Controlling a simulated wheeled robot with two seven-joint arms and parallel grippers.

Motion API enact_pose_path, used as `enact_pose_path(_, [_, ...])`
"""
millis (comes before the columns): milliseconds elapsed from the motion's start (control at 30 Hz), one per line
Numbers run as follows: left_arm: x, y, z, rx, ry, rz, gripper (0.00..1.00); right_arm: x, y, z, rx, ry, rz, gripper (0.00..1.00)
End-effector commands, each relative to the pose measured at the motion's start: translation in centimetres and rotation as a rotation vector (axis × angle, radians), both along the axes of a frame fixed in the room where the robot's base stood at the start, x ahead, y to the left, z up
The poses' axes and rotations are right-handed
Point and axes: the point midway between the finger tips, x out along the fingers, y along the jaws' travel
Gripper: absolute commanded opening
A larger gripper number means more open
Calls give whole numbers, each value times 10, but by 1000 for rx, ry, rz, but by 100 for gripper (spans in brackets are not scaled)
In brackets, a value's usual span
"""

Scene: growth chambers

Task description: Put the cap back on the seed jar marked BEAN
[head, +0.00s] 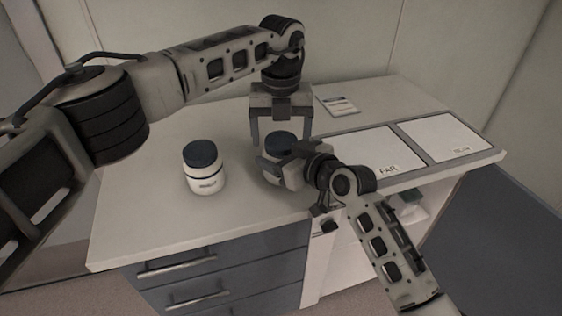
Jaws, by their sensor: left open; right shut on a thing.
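A pale jar (267,169) stands on the counter, partly hidden behind my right gripper, with a dark blue cap (281,141) at its top. Whether the cap is seated cannot be told, and no marking shows on the part I see. My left gripper (280,138) points down from above, its fingers open on either side of the cap. My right gripper (283,170) comes from the front right and is shut on the jar's body. A second white jar (206,181) with a dark blue cap (201,153) stands upright to the left; its label is too small to read.
Two pale panels lie on the counter at right, one marked FAR (362,150), the other (447,136) with a blurred marking. A small printed card (338,104) lies behind them. The counter (140,215) is clear at left and front. Drawers (225,270) are below.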

Motion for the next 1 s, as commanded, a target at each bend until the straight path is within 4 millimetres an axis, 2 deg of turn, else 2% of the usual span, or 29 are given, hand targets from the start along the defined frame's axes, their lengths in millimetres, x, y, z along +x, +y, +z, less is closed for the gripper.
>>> enact_pose_path(333, [1, 0, 40, 0, -3, 1, 81, 0, 0, 0, -1, 1, 0, 6])
enact_pose_path(600, [0, 0, 44, 0, 1, 0, 81, 0, 0, 0, -1, 1, 0, 6])
enact_pose_path(667, [0, 0, 45, -1, 0, 2, 78, 0, 0, 0, -1, 1, 0, 6])
enact_pose_path(1000, [0, -1, 79, -2, 0, 286, 78, 0, 0, 0, -1, 1, 0, 6])
